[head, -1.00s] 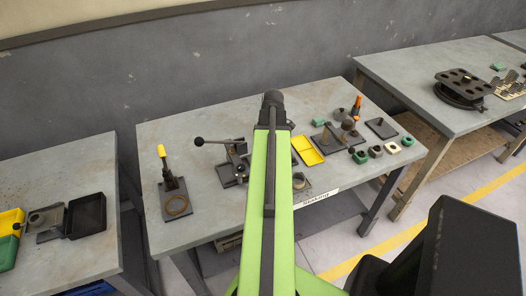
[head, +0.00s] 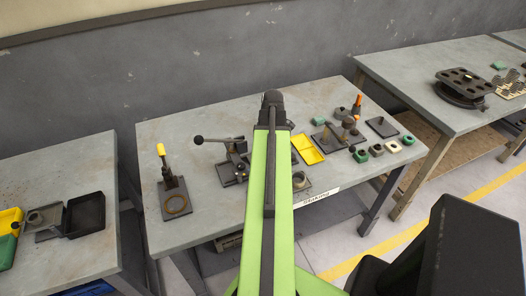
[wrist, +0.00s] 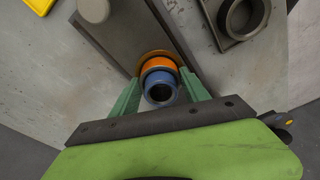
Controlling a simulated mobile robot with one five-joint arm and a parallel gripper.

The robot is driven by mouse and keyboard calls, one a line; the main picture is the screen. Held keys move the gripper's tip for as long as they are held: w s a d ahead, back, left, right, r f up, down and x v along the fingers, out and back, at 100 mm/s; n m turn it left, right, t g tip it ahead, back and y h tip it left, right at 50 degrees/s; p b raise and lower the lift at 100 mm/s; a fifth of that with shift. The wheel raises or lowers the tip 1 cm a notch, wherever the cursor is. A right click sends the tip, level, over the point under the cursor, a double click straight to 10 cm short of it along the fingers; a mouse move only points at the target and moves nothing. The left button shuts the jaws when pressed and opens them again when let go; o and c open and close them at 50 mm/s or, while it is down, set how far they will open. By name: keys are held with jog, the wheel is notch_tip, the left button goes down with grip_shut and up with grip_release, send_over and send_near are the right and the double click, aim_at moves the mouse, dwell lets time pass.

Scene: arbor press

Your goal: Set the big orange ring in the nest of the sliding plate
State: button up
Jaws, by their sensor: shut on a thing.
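My gripper (wrist: 160,88) is in the wrist view, with its green fingers shut on the big orange ring (wrist: 158,63). A blue sleeve (wrist: 160,90) with an open bore sits at the ring on the camera side; I cannot tell if they are one piece. The ring is over or against a long dark plate (wrist: 120,32), possibly the sliding plate; the gap is unclear. The nest is not visible, perhaps hidden by the ring. In the head view my arm hides the gripper and part of the press (head: 232,168), whose ball-ended lever points left.
A dark square holder with a round ring (wrist: 243,17) is at upper right in the wrist view. A grey round knob (wrist: 93,9) stands left of the ring. A yellow tray (head: 307,149) and a yellow-handled clamp (head: 172,185) flank the press. Bare table lies between clamp and press.

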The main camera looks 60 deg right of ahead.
jog(key=shift+f, duration=0.2)
dwell(0.4)
jog(key=o, duration=1.5)
jog(key=shift+r, duration=0.1)
notch_tip(320, 180, up, 7)
jog(key=p, duration=0.6)
jog(key=shift+p, duration=0.3)
